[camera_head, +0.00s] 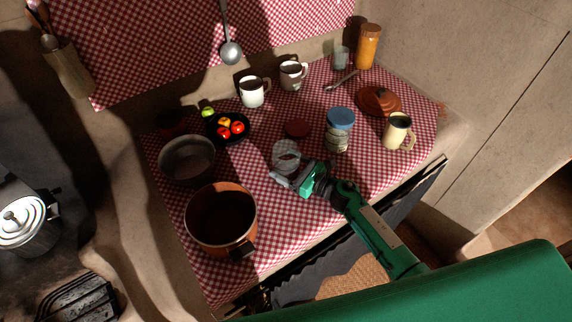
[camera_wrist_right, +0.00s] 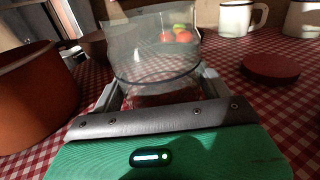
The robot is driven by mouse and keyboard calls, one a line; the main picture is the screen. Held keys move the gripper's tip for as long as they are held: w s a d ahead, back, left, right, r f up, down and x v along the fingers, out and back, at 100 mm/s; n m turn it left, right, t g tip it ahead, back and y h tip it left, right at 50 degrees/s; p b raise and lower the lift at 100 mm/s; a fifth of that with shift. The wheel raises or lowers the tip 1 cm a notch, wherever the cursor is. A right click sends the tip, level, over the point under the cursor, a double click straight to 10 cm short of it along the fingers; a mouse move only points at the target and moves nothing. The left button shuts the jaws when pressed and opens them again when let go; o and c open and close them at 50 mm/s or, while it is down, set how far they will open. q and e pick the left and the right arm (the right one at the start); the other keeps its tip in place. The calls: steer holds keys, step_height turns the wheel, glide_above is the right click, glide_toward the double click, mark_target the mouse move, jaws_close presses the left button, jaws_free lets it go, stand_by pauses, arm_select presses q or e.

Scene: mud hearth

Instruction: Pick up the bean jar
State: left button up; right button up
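A jar with a blue lid (camera_head: 340,118) and pale, speckled contents stands upright right of the middle of the cloth; it looks like the bean jar (camera_head: 338,139). My right gripper (camera_head: 284,172) is left of it, apart from it, at a clear, empty-looking glass jar (camera_head: 286,153). In the right wrist view, the glass jar (camera_wrist_right: 150,48) is between the spread fingers of my right gripper (camera_wrist_right: 160,84). The fingers lie close along both sides of its lower part. I cannot tell whether they press on it. My left gripper is not in view.
A dark red lid (camera_head: 297,128) lies behind the glass jar. A brown pot (camera_head: 221,218), a grey pan (camera_head: 187,158) and a black fruit bowl (camera_head: 228,137) are left. A cream mug (camera_head: 397,131) and a terracotta lid (camera_head: 379,101) are right. White mugs stand behind.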

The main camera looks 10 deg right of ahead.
steer(key=c, duration=0.8)
steer(key=shift+r, duration=0.15)
steer(key=shift+r, duration=1)
step_height(320, 180, up, 18)
steer(key=p, duration=0.5)
steer(key=shift+f+p, duration=0.2)
steer(key=shift+p, duration=0.1)
